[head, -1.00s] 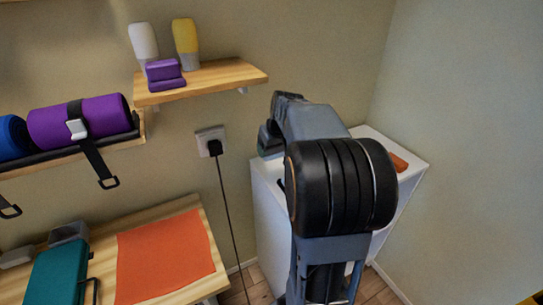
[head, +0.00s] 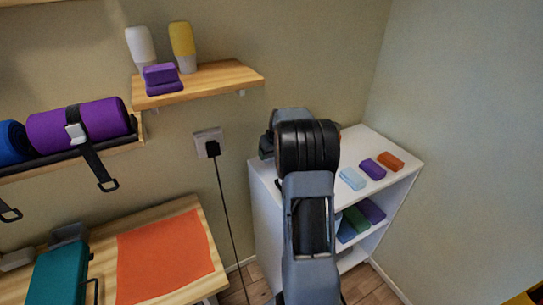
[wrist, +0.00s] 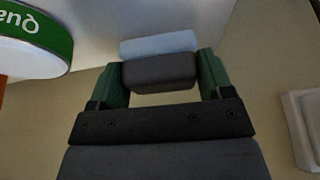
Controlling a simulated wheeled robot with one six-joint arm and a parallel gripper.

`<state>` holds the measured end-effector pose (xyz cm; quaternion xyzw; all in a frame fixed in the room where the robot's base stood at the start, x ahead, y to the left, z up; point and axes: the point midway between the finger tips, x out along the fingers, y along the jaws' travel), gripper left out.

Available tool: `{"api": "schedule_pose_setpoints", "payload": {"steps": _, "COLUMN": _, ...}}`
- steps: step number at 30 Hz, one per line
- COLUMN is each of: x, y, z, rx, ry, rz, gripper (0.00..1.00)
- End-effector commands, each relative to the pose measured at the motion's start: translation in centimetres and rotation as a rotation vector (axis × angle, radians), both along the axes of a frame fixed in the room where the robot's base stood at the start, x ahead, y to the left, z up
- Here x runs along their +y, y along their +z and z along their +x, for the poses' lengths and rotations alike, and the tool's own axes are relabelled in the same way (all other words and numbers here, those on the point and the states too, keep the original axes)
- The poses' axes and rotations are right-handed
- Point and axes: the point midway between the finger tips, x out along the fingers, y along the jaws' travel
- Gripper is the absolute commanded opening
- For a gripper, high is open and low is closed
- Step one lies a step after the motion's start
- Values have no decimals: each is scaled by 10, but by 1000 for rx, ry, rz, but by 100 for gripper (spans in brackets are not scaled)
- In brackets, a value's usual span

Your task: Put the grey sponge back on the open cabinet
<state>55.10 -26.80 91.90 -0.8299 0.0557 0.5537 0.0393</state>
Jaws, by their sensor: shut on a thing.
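My gripper (wrist: 160,72) is shut on the grey sponge (wrist: 160,74), a dark grey block held between its two green fingers in the wrist view. A light blue block (wrist: 158,43) shows just beyond the sponge; I cannot tell whether they touch. The open cabinet (head: 268,190) is white and stands in the corner in the head view. My arm reaches over its left part and hides the sponge and most of the gripper there. On its top lie a light blue block (head: 352,178), a purple block (head: 372,169) and an orange block (head: 390,161).
Blue, green (head: 357,219) and purple blocks lie on the cabinet's inner shelf. A round object with a green label (wrist: 40,35) is at the wrist view's upper left. A wall socket (head: 207,142) with a plug and cord is left of the cabinet. A wooden shelf (head: 225,78) juts out above.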

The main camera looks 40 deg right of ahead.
Motion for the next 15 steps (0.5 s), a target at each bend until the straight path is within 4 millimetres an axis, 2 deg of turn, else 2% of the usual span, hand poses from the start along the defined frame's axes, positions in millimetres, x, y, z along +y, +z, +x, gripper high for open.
{"api": "schedule_pose_setpoints", "payload": {"steps": 4, "x": 0, "y": -17, "z": 0, "rx": 0, "ry": 1, "rz": -1, "gripper": 51}}
{"api": "schedule_pose_setpoints", "payload": {"steps": 15, "x": 0, "y": -21, "z": 0, "rx": -1, "ry": 1, "rz": -1, "gripper": 51}}
